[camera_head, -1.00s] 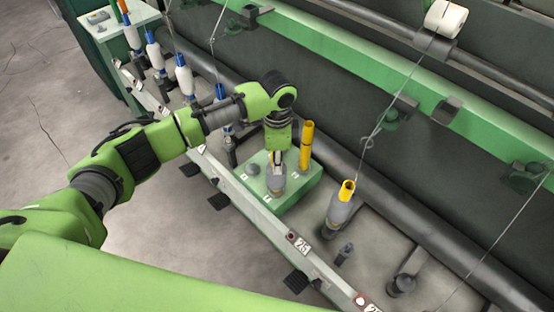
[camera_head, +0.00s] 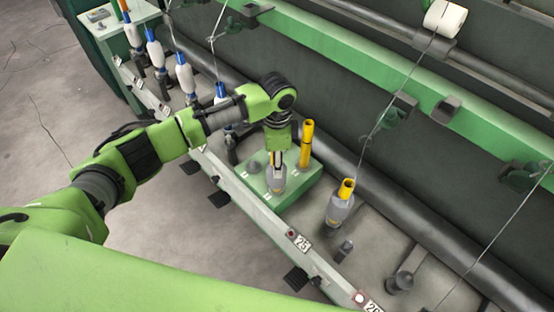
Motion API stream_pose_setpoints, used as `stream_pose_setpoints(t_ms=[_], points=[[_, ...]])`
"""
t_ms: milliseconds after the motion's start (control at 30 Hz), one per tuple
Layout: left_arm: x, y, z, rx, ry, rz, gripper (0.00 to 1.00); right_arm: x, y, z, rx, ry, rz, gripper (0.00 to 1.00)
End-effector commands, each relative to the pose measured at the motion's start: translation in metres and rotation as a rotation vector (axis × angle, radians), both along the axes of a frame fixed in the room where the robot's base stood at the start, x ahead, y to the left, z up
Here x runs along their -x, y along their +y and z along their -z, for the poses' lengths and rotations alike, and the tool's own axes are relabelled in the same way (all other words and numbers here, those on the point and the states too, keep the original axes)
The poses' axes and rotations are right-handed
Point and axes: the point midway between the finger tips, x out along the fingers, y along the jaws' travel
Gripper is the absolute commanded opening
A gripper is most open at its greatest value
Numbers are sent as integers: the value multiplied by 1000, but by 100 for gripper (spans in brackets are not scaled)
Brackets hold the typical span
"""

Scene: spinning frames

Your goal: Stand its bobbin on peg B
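My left gripper (camera_head: 277,159) points down over a green peg box (camera_head: 297,192). The small white labels on the box are too small to read surely. My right gripper is not in view.
Another grey bobbin with a yellow top (camera_head: 340,210) stands on the machine right of the box. Several white bobbins (camera_head: 186,77) line the rail at upper left. A numbered rail (camera_head: 262,219) runs in front. A bare spindle (camera_head: 401,283) stands at lower right.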

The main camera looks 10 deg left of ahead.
Motion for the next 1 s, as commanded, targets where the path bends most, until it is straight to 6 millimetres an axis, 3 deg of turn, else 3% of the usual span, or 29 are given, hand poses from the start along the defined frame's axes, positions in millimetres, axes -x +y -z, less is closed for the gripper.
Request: stream_pose_setpoints(t_ms=[233, 700, 1000], points=[[-1, 0, -15, 0, -2, 1, 41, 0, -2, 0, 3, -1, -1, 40], [0, 0, -105, -1, -2, 0, 41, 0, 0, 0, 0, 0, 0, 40], [1, 0, -120, 0, 1, 0, 41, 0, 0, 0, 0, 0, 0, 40]])
